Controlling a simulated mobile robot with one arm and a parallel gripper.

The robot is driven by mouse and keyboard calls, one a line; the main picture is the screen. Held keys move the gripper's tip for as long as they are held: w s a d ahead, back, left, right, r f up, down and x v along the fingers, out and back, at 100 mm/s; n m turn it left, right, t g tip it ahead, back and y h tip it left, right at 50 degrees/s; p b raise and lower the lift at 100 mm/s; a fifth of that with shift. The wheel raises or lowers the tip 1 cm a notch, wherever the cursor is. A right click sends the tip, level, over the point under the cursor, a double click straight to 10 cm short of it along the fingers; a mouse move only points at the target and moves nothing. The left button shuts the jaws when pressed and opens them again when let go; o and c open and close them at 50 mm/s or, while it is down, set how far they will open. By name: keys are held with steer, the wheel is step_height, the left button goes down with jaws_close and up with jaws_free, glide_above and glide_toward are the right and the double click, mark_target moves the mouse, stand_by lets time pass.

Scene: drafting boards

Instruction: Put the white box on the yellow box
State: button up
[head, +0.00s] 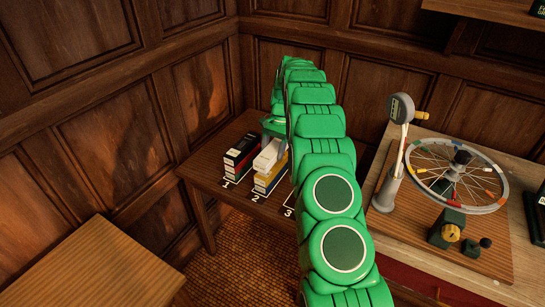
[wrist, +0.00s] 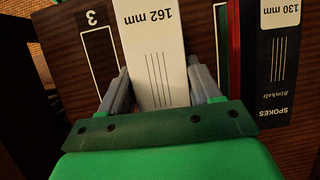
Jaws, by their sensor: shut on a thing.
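The white box (head: 265,159), marked 162 mm, is between the two fingers of my gripper, which is shut on it. In the wrist view the white box (wrist: 156,50) runs up from between the fingertips of my gripper (wrist: 160,88). In the head view it is over the yellow box (head: 266,181) at place 2. The two look very close, but I cannot tell whether they touch. The yellow box is hidden in the wrist view. My arm covers part of the right side of this stack.
A black box (head: 242,148), marked 130 mm in the wrist view (wrist: 277,60), tops the neighbouring stack at place 1. The outlined place 3 (wrist: 101,55) looks empty. A wheel (head: 480,185) and a gauge stand (head: 388,190) are on the bench at right.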

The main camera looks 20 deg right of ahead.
steer(key=shift+w+f, duration=0.3)
steer(key=shift+f, duration=1.65)
steer(key=shift+f, duration=0.1)
steer(key=o, duration=1.2)
